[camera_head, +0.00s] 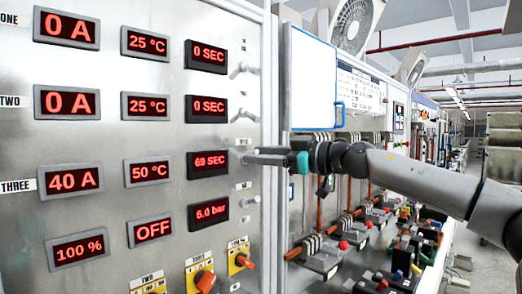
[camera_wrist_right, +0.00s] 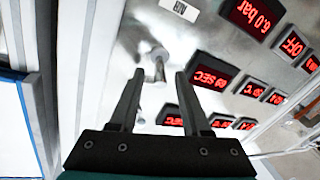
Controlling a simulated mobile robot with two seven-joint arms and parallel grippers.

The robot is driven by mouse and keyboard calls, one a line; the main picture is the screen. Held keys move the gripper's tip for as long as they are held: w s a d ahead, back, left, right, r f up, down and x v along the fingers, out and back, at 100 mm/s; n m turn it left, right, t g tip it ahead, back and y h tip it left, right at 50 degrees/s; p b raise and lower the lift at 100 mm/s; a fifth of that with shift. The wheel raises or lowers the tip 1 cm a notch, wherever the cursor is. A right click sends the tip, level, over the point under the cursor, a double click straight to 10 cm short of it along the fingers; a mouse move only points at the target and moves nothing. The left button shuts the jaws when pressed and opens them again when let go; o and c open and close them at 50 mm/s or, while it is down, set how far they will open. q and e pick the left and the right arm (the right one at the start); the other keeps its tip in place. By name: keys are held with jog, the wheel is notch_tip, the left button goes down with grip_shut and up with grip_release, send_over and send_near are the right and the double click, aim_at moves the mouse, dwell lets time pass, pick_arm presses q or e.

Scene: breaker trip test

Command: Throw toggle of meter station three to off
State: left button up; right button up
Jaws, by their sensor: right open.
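The grey metal panel has rows labelled ONE, TWO and THREE. Row THREE (camera_head: 16,186) reads 40 A, 50 °C and 69 SEC (camera_head: 209,163). In the wrist view, the row three toggle (camera_wrist_right: 158,62) is a small metal lever on a round base, in line with the 69 SEC display (camera_wrist_right: 212,77). My right gripper (camera_head: 246,155) is at the panel just right of that display, and its fingers largely hide the toggle in the head view. In the wrist view the right gripper (camera_wrist_right: 160,76) is open, with a finger on each side of the lever. Contact cannot be told.
The row one toggle (camera_head: 243,69) and row two toggle (camera_head: 243,116) sit above the gripper. Orange knobs (camera_head: 205,281) on yellow plates are lower down. A blue-edged white board (camera_head: 312,80) stands right of the panel, with a crowded bench below my right arm.

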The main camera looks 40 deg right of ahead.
jog(key=shift+c, duration=0.4)
grip_shut()
